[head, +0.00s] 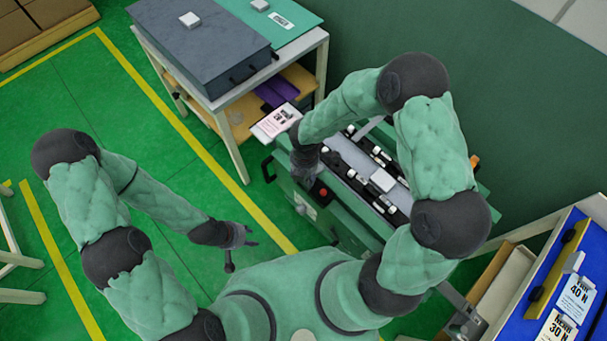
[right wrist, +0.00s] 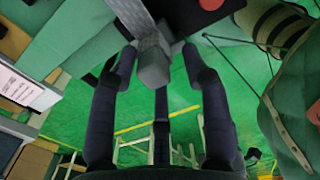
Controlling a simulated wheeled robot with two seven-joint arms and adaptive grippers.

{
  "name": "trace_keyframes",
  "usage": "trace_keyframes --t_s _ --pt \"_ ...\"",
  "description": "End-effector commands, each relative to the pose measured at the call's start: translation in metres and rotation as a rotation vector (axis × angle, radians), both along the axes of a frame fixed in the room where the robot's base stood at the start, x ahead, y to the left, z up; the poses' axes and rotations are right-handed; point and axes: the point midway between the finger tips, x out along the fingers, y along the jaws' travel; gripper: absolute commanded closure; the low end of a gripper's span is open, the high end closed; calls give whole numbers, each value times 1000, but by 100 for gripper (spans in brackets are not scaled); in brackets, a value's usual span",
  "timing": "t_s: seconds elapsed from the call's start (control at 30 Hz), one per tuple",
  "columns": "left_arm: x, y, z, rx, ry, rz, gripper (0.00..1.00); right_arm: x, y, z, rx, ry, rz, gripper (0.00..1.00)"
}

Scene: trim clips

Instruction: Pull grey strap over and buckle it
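In the head view, a green bench unit (head: 292,192) carries a pale grey strip (head: 350,154), with black and white fittings beside it. My right gripper (head: 306,172) is low over the left end of this unit, partly hidden by its own arm. In the right wrist view, a grey block (right wrist: 151,64) at the end of a grey strap-like band (right wrist: 132,14) lies among the fingers of my right gripper (right wrist: 160,75). I cannot tell whether they grip it. My left gripper (head: 238,243) is open and empty over the green floor. I cannot make out a buckle.
A red button (head: 320,193) is on the unit's near side. A white card (head: 276,122) stands behind my right gripper. A table with a dark grey case (head: 203,47) is at the back. A blue board (head: 580,255) is at the right. Floor around my left gripper is clear.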

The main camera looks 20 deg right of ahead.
Motion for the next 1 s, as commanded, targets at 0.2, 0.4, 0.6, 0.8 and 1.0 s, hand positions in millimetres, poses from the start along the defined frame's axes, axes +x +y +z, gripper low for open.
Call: trace_keyframes --t_s 0.2,0.4,0.6,0.8,1.0 --pt "0 0 0 0 0 0 60 -1 -1 1 -1 3 0 55" --pt "0 0 0 0 0 0 60 1 -1 22 -1 -4 -1 55" --pt "0 0 0 0 0 0 60 1 0 61 0 -4 -1 55" --pt "0 0 0 0 0 0 60 1 0 96 0 -2 -1 55" --pt "0 0 0 0 0 0 60 0 0 116 0 1 0 55"
